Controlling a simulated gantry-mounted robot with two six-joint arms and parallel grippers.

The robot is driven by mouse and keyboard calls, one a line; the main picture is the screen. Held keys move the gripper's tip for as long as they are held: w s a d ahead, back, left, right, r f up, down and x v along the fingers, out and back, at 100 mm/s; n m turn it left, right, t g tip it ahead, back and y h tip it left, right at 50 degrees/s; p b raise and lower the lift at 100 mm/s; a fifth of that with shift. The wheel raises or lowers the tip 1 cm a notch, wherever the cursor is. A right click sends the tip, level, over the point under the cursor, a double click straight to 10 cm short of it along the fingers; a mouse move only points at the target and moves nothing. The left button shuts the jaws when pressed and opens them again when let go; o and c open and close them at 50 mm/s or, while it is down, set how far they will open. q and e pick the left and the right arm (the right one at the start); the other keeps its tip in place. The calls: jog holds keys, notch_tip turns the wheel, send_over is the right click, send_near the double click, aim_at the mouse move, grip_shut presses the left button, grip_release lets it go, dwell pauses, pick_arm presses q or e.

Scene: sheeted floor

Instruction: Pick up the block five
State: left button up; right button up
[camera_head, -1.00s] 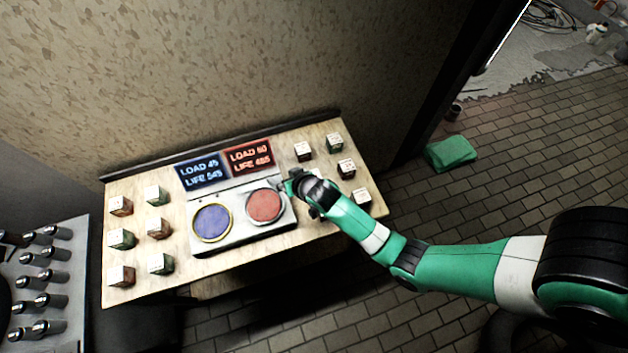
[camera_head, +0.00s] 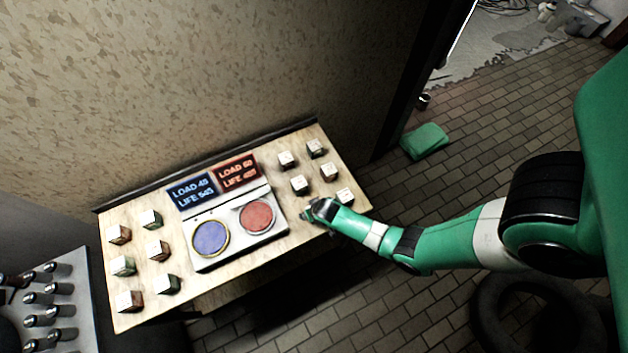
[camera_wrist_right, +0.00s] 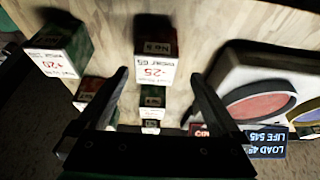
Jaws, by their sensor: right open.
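In the right wrist view, a small block (camera_wrist_right: 155,68) sits on the wooden board between the two fingers. It has a white face marked -25 and a dark red face whose text looks like "No 5" but is blurred. My right gripper (camera_wrist_right: 160,85) is open, with a finger on each side of this block in the picture; I cannot tell the height gap. In the head view, the right gripper (camera_head: 309,214) is low over the board's right part, beside the console, and hides what is under it. The left gripper is not in view.
The console (camera_head: 238,233) with a blue and a red disc stands mid-board (camera_head: 130,290). Several blocks stand left of it, and others, such as one block (camera_head: 299,184), behind the gripper. A +20 block (camera_wrist_right: 62,52) stands beside the fingers. A dark wall rail edges the board's back.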

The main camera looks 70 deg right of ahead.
jog(key=shift+d+f, duration=0.1)
jog(key=shift+f, duration=0.1)
jog(key=b+x, duration=0.3)
jog(key=s+b+x, duration=0.1)
jog(key=b+x, duration=0.1)
jog(key=shift+f, duration=0.15)
jog(key=shift+w+f, duration=0.15)
jog(key=shift+r, duration=0.2)
grip_shut()
